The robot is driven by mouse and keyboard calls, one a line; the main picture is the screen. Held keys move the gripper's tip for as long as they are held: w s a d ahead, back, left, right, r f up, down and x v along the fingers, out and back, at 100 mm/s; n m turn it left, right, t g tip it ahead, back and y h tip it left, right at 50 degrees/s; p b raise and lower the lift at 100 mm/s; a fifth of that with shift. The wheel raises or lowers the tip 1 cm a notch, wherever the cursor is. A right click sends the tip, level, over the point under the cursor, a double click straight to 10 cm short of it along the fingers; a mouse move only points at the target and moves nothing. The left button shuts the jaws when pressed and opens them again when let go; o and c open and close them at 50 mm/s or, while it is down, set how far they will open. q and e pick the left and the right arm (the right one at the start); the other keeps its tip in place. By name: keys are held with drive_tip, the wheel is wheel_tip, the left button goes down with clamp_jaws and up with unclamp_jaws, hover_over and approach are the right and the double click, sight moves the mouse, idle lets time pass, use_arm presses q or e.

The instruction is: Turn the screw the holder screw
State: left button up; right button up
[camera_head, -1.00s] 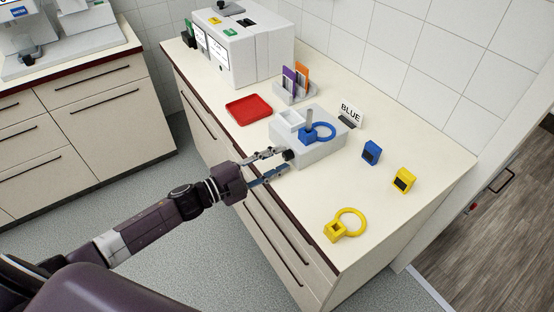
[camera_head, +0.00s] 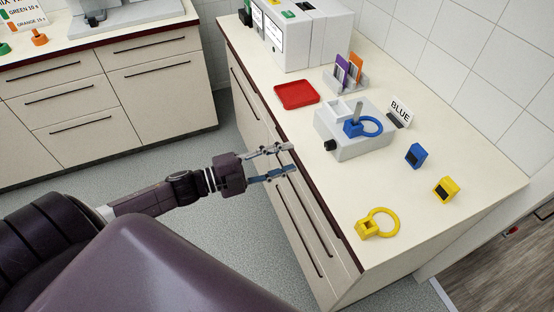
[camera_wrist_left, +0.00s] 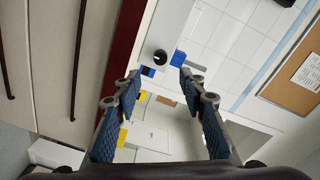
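The grey holder (camera_head: 352,132) stands on the counter with a black screw knob (camera_head: 330,145) on its front left side. A blue ring piece (camera_head: 362,127) sits on the holder, with a grey post standing at it. The knob also shows in the left wrist view (camera_wrist_left: 160,57), beyond the fingertips. My left gripper (camera_head: 288,160) is open and empty, in front of the counter edge and apart from the knob. In the left wrist view its two fingers (camera_wrist_left: 160,78) are spread apart. My right gripper is not in view.
A red tray (camera_head: 297,94) lies behind the holder. A card rack (camera_head: 346,78) and a BLUE sign (camera_head: 400,112) stand nearby. Blue (camera_head: 415,155) and yellow (camera_head: 446,189) blocks and a yellow ring piece (camera_head: 377,223) are to the right.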

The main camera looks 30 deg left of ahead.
use_arm(q)
drive_tip(key=shift+v, duration=0.95)
